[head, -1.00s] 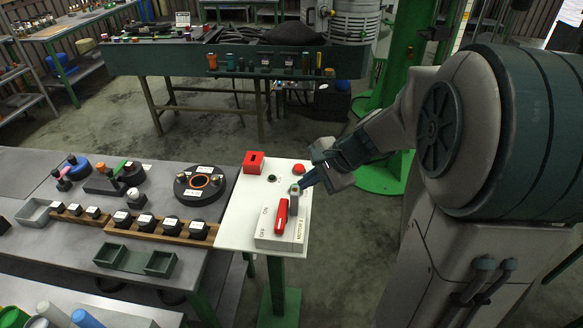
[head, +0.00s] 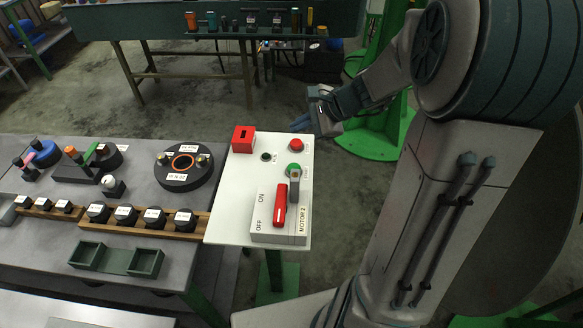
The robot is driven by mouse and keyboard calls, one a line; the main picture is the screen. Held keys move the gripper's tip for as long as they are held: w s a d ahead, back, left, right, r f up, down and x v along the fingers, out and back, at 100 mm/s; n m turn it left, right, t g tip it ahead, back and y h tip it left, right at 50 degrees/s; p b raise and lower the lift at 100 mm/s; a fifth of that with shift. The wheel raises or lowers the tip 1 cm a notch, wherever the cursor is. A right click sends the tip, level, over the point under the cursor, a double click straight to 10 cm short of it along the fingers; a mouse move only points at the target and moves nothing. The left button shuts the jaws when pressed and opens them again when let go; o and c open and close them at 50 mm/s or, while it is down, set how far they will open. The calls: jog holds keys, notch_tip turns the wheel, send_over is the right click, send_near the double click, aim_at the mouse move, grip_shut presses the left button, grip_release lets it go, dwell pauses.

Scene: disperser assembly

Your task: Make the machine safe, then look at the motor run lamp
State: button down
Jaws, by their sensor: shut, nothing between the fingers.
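The white control panel (head: 222,225) stands at the right end of the bench. It carries a red button (head: 295,145), a green button (head: 293,170) and a small dark round lamp or button (head: 265,157), which looks unlit; its label is too small to read. At the front is the "MOTOR 2" switch box (head: 275,239) with a red handle (head: 279,205) beside the ON and OFF marks. I cannot tell which mark the handle is set to. A grey upright piece (head: 294,187) stands beside the handle. My gripper (head: 298,124) is shut and empty, just beyond the panel's far right corner.
A red slotted box (head: 243,140) sits on the panel's far left corner. Left of the panel, the bench (head: 45,225) holds a black disc (head: 184,180), several black knobs in wooden racks and a green tray (head: 116,259). Floor is clear behind the panel.

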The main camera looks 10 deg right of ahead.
jog(key=shift+w+f+b, duration=0.25)
jog(key=shift+f+b, duration=0.4)
jog(key=shift+f, duration=0.25)
jog(key=shift+w+f+b, duration=0.2)
jog(key=shift+f+b, duration=0.45)
jog(key=shift+f, duration=0.2)
jog(key=b, duration=0.7)
send_near(292, 166)
jog(key=w+a+f, duration=0.1)
jog(key=w+a, duration=0.1)
jog(key=a, duration=0.1)
jog(key=w+a+f, duration=0.1)
jog(key=shift+a+f, duration=0.15)
jog(key=shift+f, duration=0.2)
jog(key=shift+f+b, duration=0.4)
jog(key=shift+b, duration=0.15)
jog(key=shift+f+b, duration=0.8)
jog(key=shift+f, duration=0.1)
dwell(0.7)
jog(key=shift+r, duration=0.1)
jog(key=shift+r+p, duration=1.05)
jog(key=shift+r, duration=0.15)
jog(key=shift+w+r, duration=0.1)
